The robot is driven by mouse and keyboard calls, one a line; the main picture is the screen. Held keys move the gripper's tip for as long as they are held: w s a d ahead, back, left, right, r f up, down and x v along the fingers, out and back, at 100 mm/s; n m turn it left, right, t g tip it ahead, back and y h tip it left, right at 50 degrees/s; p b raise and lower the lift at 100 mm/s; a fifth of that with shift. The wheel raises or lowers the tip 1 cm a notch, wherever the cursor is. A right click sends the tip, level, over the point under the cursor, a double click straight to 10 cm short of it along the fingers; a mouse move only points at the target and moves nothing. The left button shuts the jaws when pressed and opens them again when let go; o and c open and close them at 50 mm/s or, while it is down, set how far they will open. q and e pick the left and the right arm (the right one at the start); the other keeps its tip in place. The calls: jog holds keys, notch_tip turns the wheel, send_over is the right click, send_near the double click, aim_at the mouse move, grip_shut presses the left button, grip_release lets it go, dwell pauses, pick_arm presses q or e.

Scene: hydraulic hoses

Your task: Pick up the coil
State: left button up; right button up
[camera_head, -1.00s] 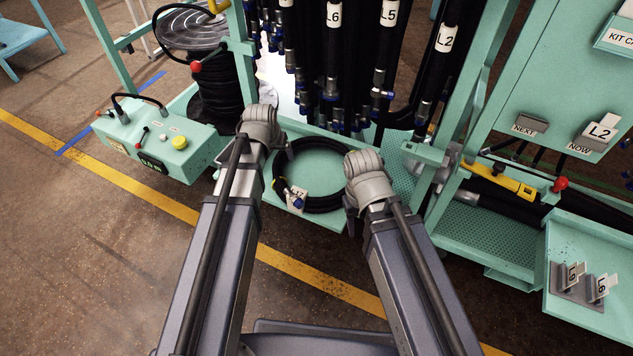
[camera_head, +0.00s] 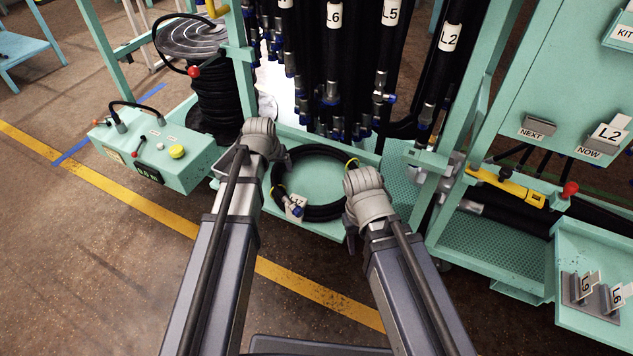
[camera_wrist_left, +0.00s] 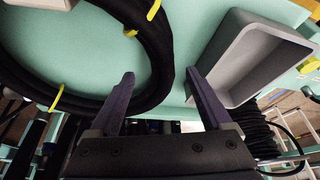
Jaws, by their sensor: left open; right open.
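My left gripper (camera_head: 281,160) is at the coil's upper left edge. In the left wrist view the open left fingers (camera_wrist_left: 160,88) are by the coil's band (camera_wrist_left: 158,55); one finger overlaps it, and contact cannot be told. My right gripper (camera_head: 350,225) is at the coil's right side, its fingers mostly hidden behind the wrist.
Labelled hoses (camera_head: 333,60) hang behind the coil. A black hose reel (camera_head: 215,100) and a green control box (camera_head: 158,155) stand at left. A grey bin (camera_wrist_left: 258,58) sits beside the left fingers in the wrist view. A cart with a yellow tool (camera_head: 507,186) is at right.

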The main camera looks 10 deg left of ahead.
aim_at(277, 169)
pick_arm(q)
jog(key=b+x, duration=0.2)
jog(key=x, duration=0.2)
jog(key=shift+s+a+b, duration=0.1)
jog(key=shift+b, duration=0.3)
jog(key=shift+r, duration=0.1)
jog(key=shift+c, duration=0.4)
grip_shut()
dwell(0.5)
